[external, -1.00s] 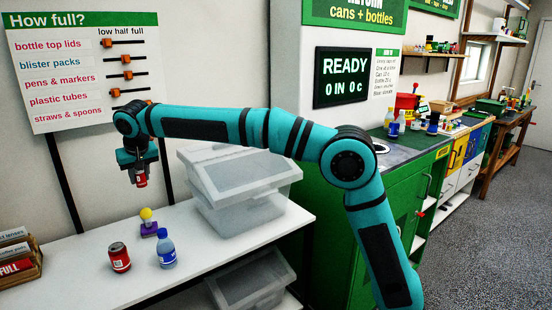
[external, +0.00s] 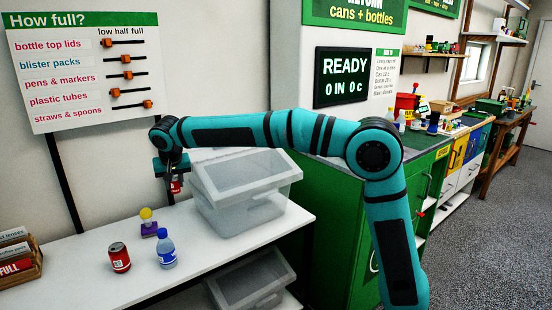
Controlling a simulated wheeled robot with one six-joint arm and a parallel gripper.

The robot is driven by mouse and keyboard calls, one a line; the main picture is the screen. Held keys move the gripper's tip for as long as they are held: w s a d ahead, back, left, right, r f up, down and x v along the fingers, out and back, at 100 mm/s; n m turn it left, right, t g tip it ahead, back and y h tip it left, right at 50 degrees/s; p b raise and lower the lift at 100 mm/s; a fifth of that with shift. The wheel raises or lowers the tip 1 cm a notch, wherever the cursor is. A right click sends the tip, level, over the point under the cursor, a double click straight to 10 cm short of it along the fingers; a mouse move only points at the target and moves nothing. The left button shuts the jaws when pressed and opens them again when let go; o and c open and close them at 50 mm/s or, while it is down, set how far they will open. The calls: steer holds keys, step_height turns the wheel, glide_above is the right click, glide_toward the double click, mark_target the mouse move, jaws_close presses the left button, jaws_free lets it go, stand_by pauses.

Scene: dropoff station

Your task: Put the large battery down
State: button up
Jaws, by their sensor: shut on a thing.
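My gripper (external: 175,177) points down above the white shelf, just left of the clear lidded bin. It is shut on a small red and dark cylinder, which I take to be the large battery (external: 175,187). The battery is held upright and clear of the shelf top. Much of it is hidden by the jaws, and its label is too small to read.
The white shelf (external: 90,285) holds a red can (external: 119,257), a blue bottle (external: 166,248), a purple and yellow item (external: 148,223) and the clear bin (external: 243,190). A wooden rack (external: 20,258) stands at the left. The shelf's front right is bare.

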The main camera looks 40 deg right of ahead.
step_height(320, 180, down, 18)
steer(key=shift+r, duration=0.25)
stand_by(0.3)
steer(key=shift+f, duration=0.1)
steer(key=o, duration=1)
steer(key=shift+o, duration=0.2)
steer(key=v, duration=1.2)
